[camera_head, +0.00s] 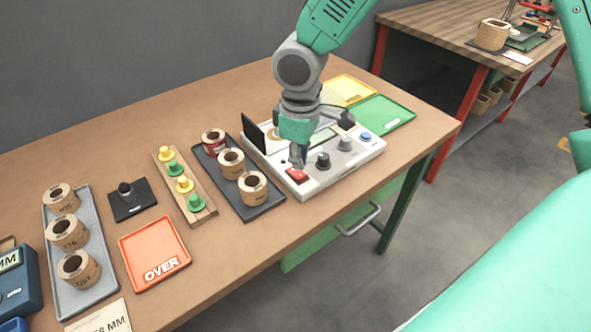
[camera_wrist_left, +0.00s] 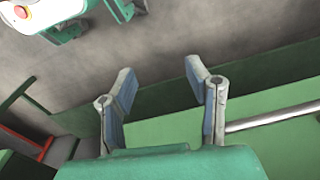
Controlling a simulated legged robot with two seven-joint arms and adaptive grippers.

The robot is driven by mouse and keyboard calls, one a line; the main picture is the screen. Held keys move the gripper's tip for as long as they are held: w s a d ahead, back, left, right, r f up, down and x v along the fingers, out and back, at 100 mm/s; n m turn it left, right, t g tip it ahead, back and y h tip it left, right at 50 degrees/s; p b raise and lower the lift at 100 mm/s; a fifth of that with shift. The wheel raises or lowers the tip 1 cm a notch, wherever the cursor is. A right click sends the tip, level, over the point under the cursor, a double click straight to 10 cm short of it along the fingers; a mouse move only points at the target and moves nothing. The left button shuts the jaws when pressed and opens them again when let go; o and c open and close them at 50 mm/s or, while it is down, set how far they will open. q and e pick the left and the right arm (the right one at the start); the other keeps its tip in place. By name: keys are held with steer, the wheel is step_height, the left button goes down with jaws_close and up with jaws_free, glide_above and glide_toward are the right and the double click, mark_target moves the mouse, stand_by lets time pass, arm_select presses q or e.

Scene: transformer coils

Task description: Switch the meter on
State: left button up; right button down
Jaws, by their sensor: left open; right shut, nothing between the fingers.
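The meter (camera_head: 362,150) is a white box on the table with dark knobs, a blue button and a small display. A red switch (camera_head: 297,175) sits at its near left corner. My right gripper (camera_head: 300,160) comes down from above, shut and empty, with its tips just over or at the red switch; I cannot tell whether they touch it. Its arm hides part of the meter's top. My left gripper (camera_wrist_left: 160,95) is open and empty in the left wrist view, apart from the meter, near the green drawer front.
A dark tray with coils (camera_head: 275,208) lies left of the meter, beside a wooden rack of yellow and green pegs (camera_head: 203,216). Yellow (camera_head: 352,88) and green (camera_head: 385,113) trays lie behind it. The drawer handle (camera_head: 360,220) sticks out below the table edge.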

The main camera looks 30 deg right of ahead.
mark_target(300, 175)
steer(key=shift+a, duration=0.1)
steer(key=shift+d+f, duration=0.3)
steer(key=shift+d, duration=0.15)
steer(key=shift+a+f+b, duration=0.25)
steer(key=shift+a+b, duration=0.05)
steer(key=shift+d+f, duration=0.2)
steer(key=shift+f, duration=0.15)
steer(key=shift+a+f+b, duration=0.1)
steer(key=shift+f+b, duration=0.3)
steer(key=shift+f, duration=0.2)
stand_by(0.4)
step_height(300, 175, up, 7)
steer(key=p, duration=0.7)
steer(key=shift+r+p, duration=0.1)
steer(key=shift+p, duration=0.3)
